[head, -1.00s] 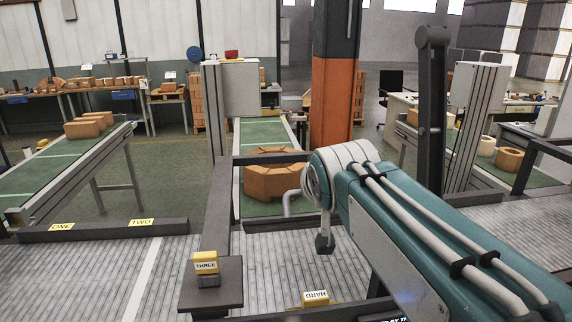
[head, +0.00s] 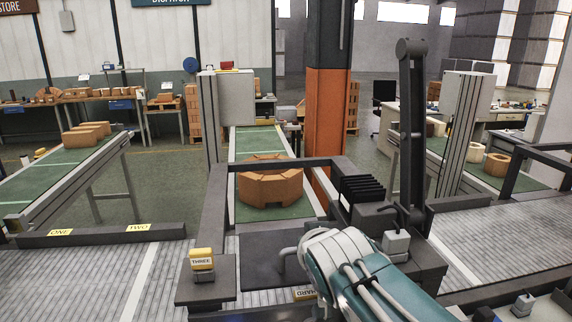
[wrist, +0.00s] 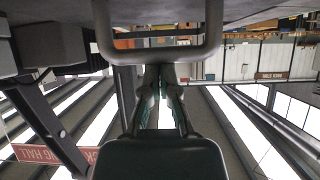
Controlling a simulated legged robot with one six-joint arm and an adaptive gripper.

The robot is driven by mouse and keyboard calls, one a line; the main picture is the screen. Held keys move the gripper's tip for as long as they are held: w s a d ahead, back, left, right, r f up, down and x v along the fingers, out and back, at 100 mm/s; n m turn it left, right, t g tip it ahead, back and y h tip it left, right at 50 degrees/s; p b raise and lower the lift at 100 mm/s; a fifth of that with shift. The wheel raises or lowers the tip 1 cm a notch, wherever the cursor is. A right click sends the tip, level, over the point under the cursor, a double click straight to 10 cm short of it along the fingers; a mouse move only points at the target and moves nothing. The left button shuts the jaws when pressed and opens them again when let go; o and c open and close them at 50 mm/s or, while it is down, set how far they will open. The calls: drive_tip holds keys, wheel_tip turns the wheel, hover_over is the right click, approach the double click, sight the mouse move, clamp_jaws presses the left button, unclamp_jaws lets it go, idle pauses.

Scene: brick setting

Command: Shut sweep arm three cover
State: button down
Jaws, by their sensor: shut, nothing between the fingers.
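A small yellow block marked THREE (head: 202,260) sits on a grey base on a dark plate (head: 215,293), left of my arm in the head view. A dark frame (head: 218,200) runs from there across the end of the middle belt to a dark housing (head: 370,225) with black ribs. I cannot tell which part is the cover. My gripper (wrist: 160,75) is shut and empty in the wrist view, close to a grey U-shaped loop (wrist: 155,52) that crosses above its fingertips. Contact with the loop cannot be told. In the head view my forearm hides the fingers.
Brown blocks (head: 270,185) lie on the green middle belt (head: 255,143). A tall dark upright bar (head: 411,130) stands right of the housing. The ribbed grey floor (head: 110,280) at left is clear.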

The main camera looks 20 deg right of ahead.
drive_tip(key=shift+s+f, duration=0.25)
drive_tip(key=shift+f, duration=0.6)
drive_tip(key=r, duration=0.2)
drive_tip(key=w+r, duration=0.1)
drive_tip(key=r, duration=0.1)
drive_tip(key=shift+r, duration=0.35)
drive_tip(key=shift+s+r, duration=0.1)
drive_tip(key=shift+r, duration=0.15)
drive_tip(key=s+a+f, duration=0.1)
drive_tip(key=s+f, duration=0.3)
drive_tip(key=s, duration=0.4)
drive_tip(key=shift+s+a+f, duration=0.15)
drive_tip(key=shift+a+f, duration=0.05)
drive_tip(key=shift+a, duration=0.15)
drive_tip(key=s+a+f+n+g+y, duration=0.2)
drive_tip(key=s+a+f+g, duration=0.1)
drive_tip(key=s+f+g, duration=0.3)
wheel_tip(320, 180, down, 3)
drive_tip(key=shift+s+a+r, duration=0.2)
drive_tip(key=shift+s+a, duration=0.05)
drive_tip(key=shift+s, duration=0.25)
